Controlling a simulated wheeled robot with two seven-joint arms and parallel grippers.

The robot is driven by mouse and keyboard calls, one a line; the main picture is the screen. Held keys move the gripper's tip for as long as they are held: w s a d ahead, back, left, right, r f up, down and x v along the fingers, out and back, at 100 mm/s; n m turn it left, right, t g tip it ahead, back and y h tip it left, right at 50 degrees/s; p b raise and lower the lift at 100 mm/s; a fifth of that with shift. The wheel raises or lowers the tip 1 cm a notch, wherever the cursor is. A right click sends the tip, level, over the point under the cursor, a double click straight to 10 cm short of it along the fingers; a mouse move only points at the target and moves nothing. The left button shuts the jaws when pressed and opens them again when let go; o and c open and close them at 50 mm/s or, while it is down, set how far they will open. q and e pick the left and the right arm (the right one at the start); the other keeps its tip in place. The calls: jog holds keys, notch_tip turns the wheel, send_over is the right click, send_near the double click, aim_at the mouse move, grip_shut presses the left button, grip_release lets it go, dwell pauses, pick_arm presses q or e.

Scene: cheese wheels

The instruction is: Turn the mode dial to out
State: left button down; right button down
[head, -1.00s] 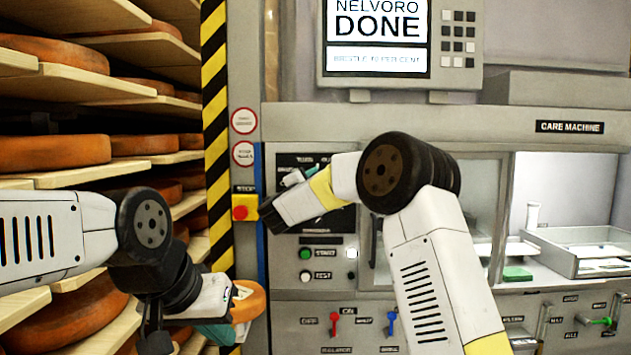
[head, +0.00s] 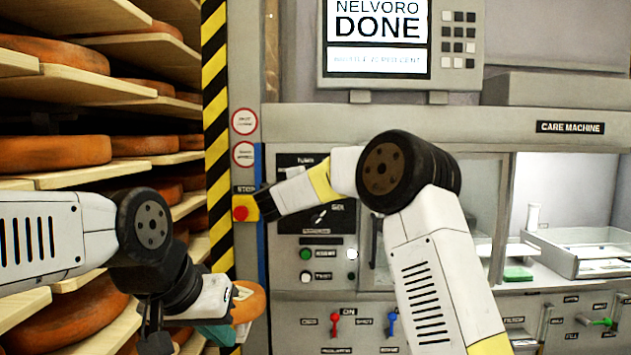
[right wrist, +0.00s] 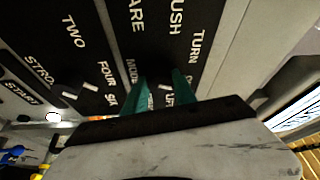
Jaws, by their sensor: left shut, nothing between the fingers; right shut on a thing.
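My right gripper (right wrist: 161,78) shows in the right wrist view as two teal fingers against the black dial panel (right wrist: 105,30). It is shut on the mode dial, which is mostly hidden between the fingers. A small pale mark (right wrist: 163,87) shows between them. The word MODE lies just left of the fingers, and letters ending in UT lie partly hidden by them. Which label the dial points to I cannot tell. In the head view my right wrist covers this part of the panel. My left gripper (head: 215,333) is shut and empty, low beside a cheese wheel (head: 248,300).
Another dial (head: 320,213) with a pale pointer is lower on the panel. A red stop button (head: 241,213) is close left of my right wrist. Green start button (head: 306,254), red lever (head: 335,318) and blue lever (head: 391,322) are below. Cheese shelves (head: 110,172) fill the left.

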jog(key=c, duration=1)
grip_release()
jog(key=v, duration=0.8)
jog(key=shift+f, duration=0.1)
